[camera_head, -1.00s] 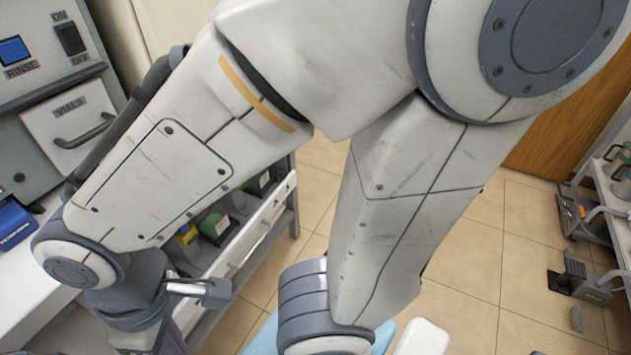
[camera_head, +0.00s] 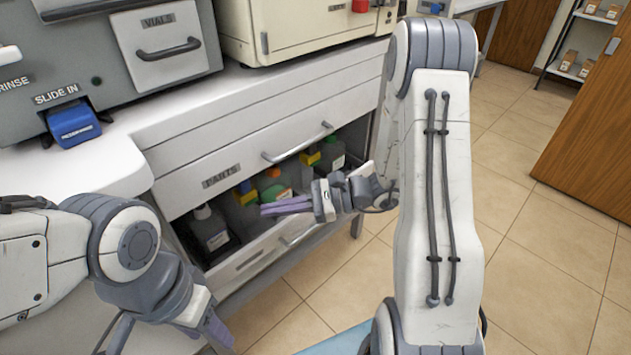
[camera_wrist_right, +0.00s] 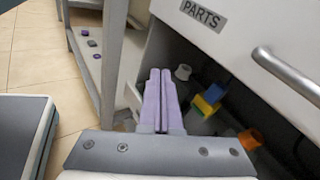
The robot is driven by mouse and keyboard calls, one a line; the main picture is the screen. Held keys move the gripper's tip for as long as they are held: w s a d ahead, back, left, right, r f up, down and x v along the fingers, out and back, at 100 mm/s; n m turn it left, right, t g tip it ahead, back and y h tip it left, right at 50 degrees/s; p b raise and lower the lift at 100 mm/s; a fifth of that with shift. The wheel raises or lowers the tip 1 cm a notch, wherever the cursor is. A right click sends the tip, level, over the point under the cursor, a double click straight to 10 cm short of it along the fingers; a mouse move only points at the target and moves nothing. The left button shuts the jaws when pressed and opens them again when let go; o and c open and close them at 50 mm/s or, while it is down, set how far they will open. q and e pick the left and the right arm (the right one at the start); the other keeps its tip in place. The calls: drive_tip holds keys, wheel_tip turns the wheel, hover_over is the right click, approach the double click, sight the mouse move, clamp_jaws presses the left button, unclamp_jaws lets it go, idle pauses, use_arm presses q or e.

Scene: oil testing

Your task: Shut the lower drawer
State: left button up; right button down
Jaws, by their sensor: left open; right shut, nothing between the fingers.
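The lower drawer (camera_head: 250,262) is the pale front with a bar handle (camera_head: 300,237), low on the cabinet under the PARTS drawer (camera_head: 215,160). Several bottles show in the dark space behind and above its front; how far out it stands is hard to tell. My right gripper (camera_head: 266,208) is shut and empty, its lavender fingers pointing left in front of the bottles, above the lower front. In the right wrist view its fingers (camera_wrist_right: 161,74) lie together; contact with the drawer cannot be judged. My left gripper (camera_head: 218,328) is open and empty at the lower left, apart from the drawer.
The PARTS drawer is closed, its handle (camera_head: 297,143) sticking out above my right gripper. A grey machine with a VIALS drawer (camera_head: 160,45) and a blue block (camera_head: 73,124) stands on the counter. The tiled floor (camera_head: 520,270) to the right is clear.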

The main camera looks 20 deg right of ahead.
drive_tip(key=w+d+f+m+t+h+b, duration=0.1)
drive_tip(key=w+d+f+m+t+h, duration=0.35)
drive_tip(key=d, duration=0.65)
drive_tip(key=w+d+f+m+t+h+b, duration=0.15)
drive_tip(key=d+f+m+t+h, duration=0.25)
drive_tip(key=d+f+m+t, duration=0.5)
use_arm(q)
wheel_tip(320, 180, down, 7)
drive_tip(key=b, duration=0.3)
drive_tip(key=shift+b, duration=0.3)
use_arm(e)
drive_tip(key=w+a+r+g, duration=0.1)
drive_tip(key=w, duration=0.5)
drive_tip(key=w+a+r, duration=0.1)
drive_tip(key=w+r, duration=0.1)
drive_tip(key=w, duration=0.4)
drive_tip(key=shift+a+n+g, duration=0.35)
drive_tip(key=shift+d+r+h, duration=0.1)
drive_tip(key=shift+h, duration=0.15)
